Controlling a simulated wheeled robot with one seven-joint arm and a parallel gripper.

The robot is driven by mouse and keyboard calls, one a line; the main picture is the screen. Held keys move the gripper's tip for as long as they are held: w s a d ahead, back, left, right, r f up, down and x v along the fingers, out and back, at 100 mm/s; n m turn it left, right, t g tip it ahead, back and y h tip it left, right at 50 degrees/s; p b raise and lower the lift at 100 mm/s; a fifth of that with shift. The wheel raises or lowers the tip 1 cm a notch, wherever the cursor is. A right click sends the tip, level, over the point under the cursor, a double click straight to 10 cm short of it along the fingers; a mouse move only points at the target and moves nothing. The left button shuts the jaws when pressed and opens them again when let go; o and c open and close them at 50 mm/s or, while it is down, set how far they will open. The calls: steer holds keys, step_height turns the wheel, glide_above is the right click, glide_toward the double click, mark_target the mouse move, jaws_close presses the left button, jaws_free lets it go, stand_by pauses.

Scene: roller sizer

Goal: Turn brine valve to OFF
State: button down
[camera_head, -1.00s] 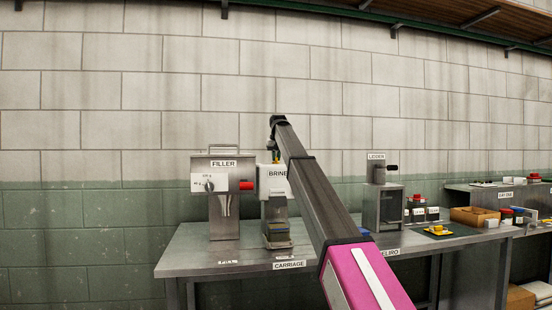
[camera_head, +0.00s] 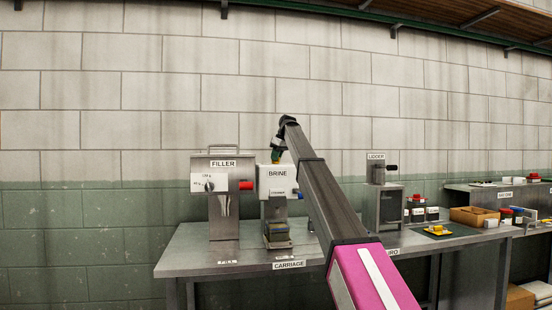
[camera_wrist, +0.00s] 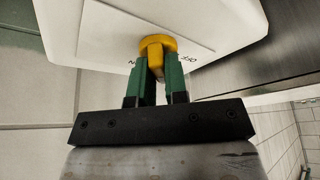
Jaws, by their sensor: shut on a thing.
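The white box labelled BRINE (camera_head: 278,178) stands on the bench's left half, and its underside-up close view fills the top of the wrist view (camera_wrist: 215,25). Its yellow valve knob (camera_wrist: 157,47) shows in the wrist view between a mark ending in N on the left and OFF on the right. The knob's handle points toward my gripper. My gripper (camera_wrist: 160,78) has its green fingers shut on the handle. In the head view my gripper (camera_head: 277,156) is at the top of the BRINE box, and the knob cannot be made out there.
The FILLER machine (camera_head: 222,180) with a red knob stands just left of the BRINE box. A small carriage (camera_head: 277,243) sits below it on the metal bench (camera_head: 190,255). The LIDDER machine (camera_head: 389,205) stands to the right, beyond my arm. A block wall rises behind.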

steer(key=n+g, duration=0.1)
steer(key=n, duration=0.3)
steer(key=shift+w+n+g+y, duration=0.1)
steer(key=shift+n+g+y, duration=0.2)
steer(key=shift+g, duration=0.1)
steer(key=shift+n+g, duration=0.6)
steer(key=shift+n, duration=1)
steer(key=c, duration=1.1)
jaws_free()
steer(key=shift+c, duration=0.2)
